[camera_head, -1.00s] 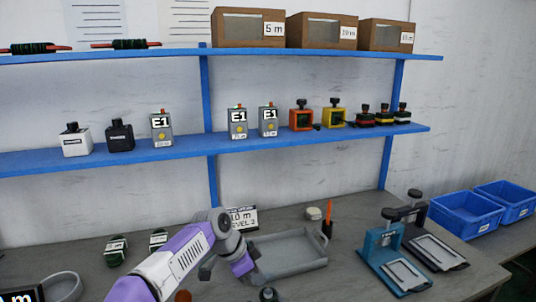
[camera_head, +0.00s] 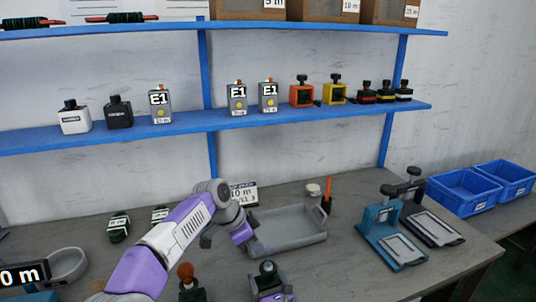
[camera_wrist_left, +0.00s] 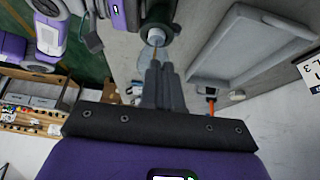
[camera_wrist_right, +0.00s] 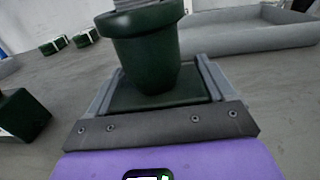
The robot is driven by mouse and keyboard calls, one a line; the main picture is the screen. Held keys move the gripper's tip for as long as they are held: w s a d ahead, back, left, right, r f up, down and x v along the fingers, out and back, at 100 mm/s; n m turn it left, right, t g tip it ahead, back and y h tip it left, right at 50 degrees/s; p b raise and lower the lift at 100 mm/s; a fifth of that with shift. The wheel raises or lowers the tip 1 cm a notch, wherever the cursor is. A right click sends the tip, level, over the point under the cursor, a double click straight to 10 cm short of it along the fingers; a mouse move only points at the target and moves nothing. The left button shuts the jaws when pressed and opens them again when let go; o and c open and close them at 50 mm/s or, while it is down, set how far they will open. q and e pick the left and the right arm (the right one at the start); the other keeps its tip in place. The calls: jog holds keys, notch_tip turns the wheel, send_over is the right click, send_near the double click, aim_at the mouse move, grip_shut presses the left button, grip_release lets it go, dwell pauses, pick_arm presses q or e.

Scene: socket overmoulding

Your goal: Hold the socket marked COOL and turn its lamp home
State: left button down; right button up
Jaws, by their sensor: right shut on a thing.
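A dark green socket (camera_wrist_right: 150,50) stands upright between the fingers of my right gripper (camera_wrist_right: 155,85), which is shut on it. In the head view this socket (camera_head: 267,272) is at the bottom edge, with my right gripper (camera_head: 270,292) around it. No COOL mark is readable on it. My left gripper (camera_head: 250,245) is just behind the socket. In the left wrist view its fingers (camera_wrist_left: 158,80) are together, pointing at the socket top. A small pale bulb-like part (camera_wrist_left: 155,38) shows at their tips; whether they touch it is unclear.
Another dark socket with a red-brown top (camera_head: 187,274) stands left of the held one. A grey tray (camera_head: 290,245) lies behind. A grey ring-shaped holder (camera_head: 67,265) is at left.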

pick_arm(q)
jog(key=shift+w+a+f, duration=0.1)
jog(key=shift+f, duration=0.05)
dwell(0.4)
notch_tip(320, 180, up, 6)
jog(key=shift+a, duration=0.3)
dwell(0.4)
jog(key=shift+s+d+f, duration=0.1)
jog(key=shift+s+f, duration=0.3)
jog(key=shift+f, duration=0.55)
jog(key=shift+s+d+f, duration=0.1)
jog(key=shift+s+f, duration=0.35)
jog(key=shift+f, duration=0.55)
jog(key=shift+s+d+f, duration=0.1)
jog(key=shift+s+f, duration=0.3)
jog(key=shift+f, duration=0.55)
jog(key=shift+w+d, duration=0.35)
jog(key=shift+d, duration=0.05)
